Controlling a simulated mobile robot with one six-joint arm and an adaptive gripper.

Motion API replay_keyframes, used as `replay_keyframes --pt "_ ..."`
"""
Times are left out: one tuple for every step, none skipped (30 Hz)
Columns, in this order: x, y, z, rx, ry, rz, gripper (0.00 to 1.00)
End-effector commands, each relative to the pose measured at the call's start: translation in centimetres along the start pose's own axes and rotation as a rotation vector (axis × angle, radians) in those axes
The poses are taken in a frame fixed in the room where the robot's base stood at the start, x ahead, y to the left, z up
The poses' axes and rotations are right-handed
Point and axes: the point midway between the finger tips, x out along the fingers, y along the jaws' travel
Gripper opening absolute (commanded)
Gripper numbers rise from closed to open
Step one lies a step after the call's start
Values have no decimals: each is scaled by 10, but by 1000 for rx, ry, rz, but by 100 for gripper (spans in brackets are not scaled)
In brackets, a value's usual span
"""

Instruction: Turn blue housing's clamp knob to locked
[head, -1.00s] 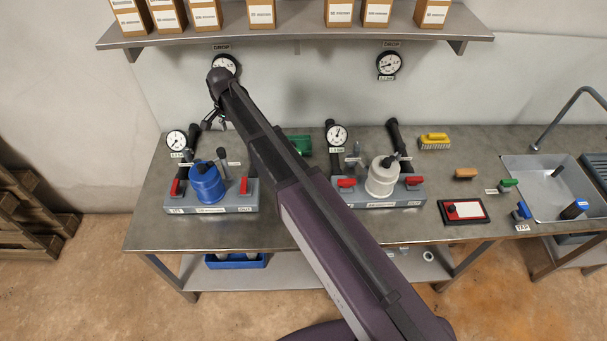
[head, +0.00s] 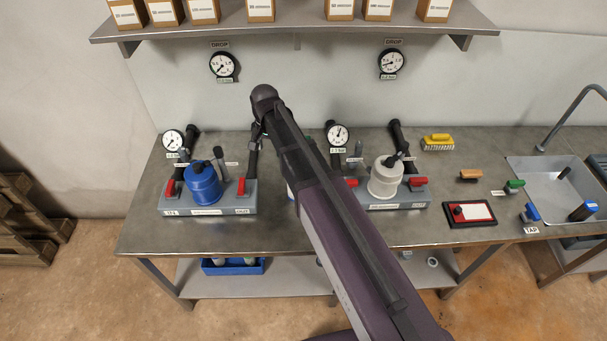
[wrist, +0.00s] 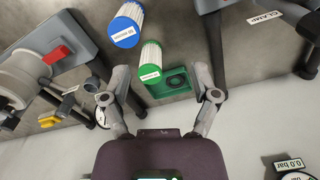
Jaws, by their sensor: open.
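The blue housing (head: 204,186) stands upright on the left grey manifold block (head: 240,199) in the head view. A dark knob (head: 200,167) sits on its top, and a grey upright post with a dark top (head: 221,157) stands just behind it to the right. I cannot tell the clamp knob's setting at this size. My gripper (wrist: 162,73) is open and empty in the wrist view, its fingers apart above the bench. In the head view it is mostly hidden by my arm, behind and right of the blue housing. The blue housing itself does not show in the wrist view.
Blue-capped (wrist: 124,33) and green-capped (wrist: 150,70) cartridges and a green stand (wrist: 174,82) lie below my gripper. Red-handled valves (head: 171,187) flank the blue housing. A white housing (head: 385,177) stands to the right. A shelf (head: 300,32) with boxes overhangs the back.

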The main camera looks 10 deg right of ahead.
Motion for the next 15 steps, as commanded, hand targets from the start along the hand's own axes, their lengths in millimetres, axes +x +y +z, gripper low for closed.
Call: replay_keyframes --pt "6 9 2 -7 0 0 78" --pt "8 13 2 -14 0 0 78" --pt "10 18 3 -22 0 0 78" --pt "12 21 4 -29 0 0 78" --pt "13 25 4 -35 0 0 78" --pt "16 30 4 -42 0 0 78" --pt "17 34 5 -49 0 0 78" --pt "19 38 5 -54 0 0 78" --pt "21 43 6 -62 0 0 78" --pt "23 47 7 -70 0 0 78" --pt "25 51 8 -75 0 0 78" --pt "27 56 8 -84 0 0 78" --pt "29 60 9 -90 0 0 78" --pt "30 63 9 -95 0 0 78" --pt "33 68 10 -105 0 0 78"
